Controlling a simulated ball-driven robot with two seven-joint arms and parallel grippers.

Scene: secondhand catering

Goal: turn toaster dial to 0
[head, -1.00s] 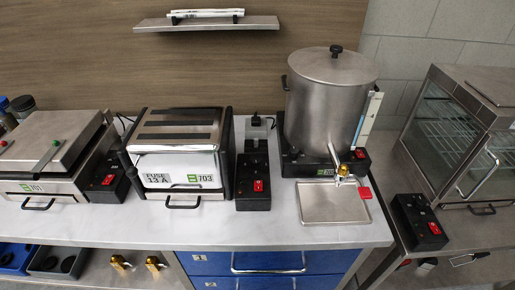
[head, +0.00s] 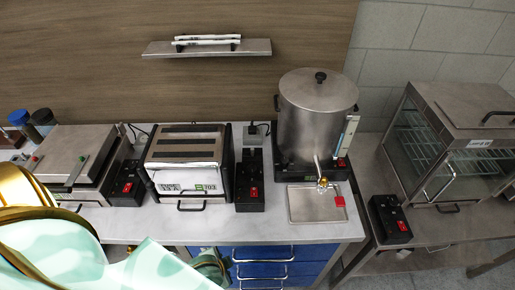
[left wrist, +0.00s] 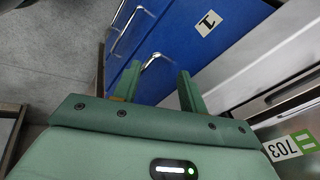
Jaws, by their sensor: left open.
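The toaster (head: 188,158) is a silver box with dark slots on top, a white front and a 703 label. Its front edge and label also show at the right of the left wrist view (left wrist: 292,146). A black control box (head: 250,182) with a red switch (head: 254,192) stands to its right; I cannot make out a dial or its setting. My left gripper (left wrist: 160,78) is open and empty, its two green fingers apart before the blue drawers. In the head view it is partly visible at the bottom (head: 212,266), below the counter front. My right gripper is not in view.
A steel urn (head: 316,115) with a tap and drip tray (head: 314,205) stands right of the control box. A contact grill (head: 75,155) is at the left, a glass cabinet (head: 450,140) at the right. Blue drawers (head: 275,268) with protruding handles lie under the counter (head: 140,222).

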